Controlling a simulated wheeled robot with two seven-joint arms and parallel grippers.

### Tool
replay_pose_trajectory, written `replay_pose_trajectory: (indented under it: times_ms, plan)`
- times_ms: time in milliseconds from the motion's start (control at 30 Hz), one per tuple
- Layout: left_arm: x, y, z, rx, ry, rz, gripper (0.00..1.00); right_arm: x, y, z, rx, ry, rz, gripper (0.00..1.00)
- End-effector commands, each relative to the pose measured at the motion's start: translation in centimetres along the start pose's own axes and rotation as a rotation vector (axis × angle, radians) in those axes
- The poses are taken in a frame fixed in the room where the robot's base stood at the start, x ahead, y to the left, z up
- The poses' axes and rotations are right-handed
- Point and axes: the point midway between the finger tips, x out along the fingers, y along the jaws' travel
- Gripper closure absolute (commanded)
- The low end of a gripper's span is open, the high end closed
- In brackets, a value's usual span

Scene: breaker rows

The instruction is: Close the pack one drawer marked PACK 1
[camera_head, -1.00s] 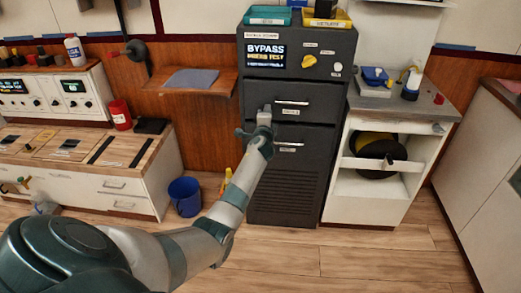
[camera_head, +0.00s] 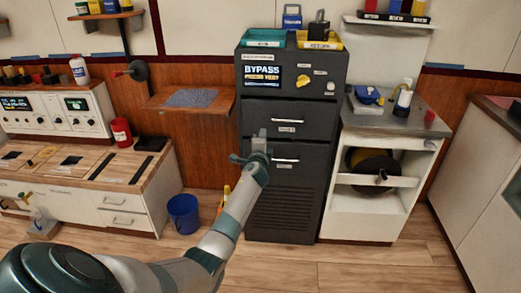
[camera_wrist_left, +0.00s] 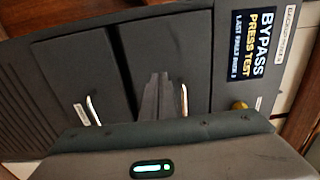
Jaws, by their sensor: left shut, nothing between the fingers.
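The dark grey cabinet (camera_head: 290,215) has an upper drawer (camera_head: 318,118) and a lower drawer (camera_head: 315,155), each with a bright bar handle and a small label too small to read. Both fronts look about flush with the cabinet; a small gap cannot be ruled out. My left gripper (camera_head: 260,136) is shut and empty, before the left part of the drawer fronts. In the left wrist view, its fingers (camera_wrist_left: 158,82) lie over the upper drawer's front (camera_wrist_left: 160,45), beside its handle (camera_wrist_left: 184,100). Contact cannot be told. The lower drawer (camera_wrist_left: 85,65) shows there too. My right gripper is out of view.
A bypass screen (camera_head: 262,76) and yellow knob (camera_head: 303,81) are above the drawers. A wooden shelf (camera_head: 165,101) and blue bucket (camera_head: 184,213) stand left of the cabinet; a white unit with a reel (camera_head: 360,215) stands right. The floor before the cabinet is mostly clear.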

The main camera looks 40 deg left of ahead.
Motion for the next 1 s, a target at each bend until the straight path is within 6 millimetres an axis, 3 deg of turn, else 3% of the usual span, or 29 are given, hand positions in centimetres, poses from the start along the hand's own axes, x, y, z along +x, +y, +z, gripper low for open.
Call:
replay_pose_trajectory:
  times_ms: [233,600,1000]
  plan:
    - [-2.3,0.1,0.0,0.001,0.000,0.002,1.00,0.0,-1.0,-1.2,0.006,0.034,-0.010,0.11]
    - [-7.4,0.2,0.0,0.001,0.001,0.002,1.00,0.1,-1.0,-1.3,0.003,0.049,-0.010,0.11]
    - [-8.7,0.1,0.0,0.000,0.000,0.002,1.00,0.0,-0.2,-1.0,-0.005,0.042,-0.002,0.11]
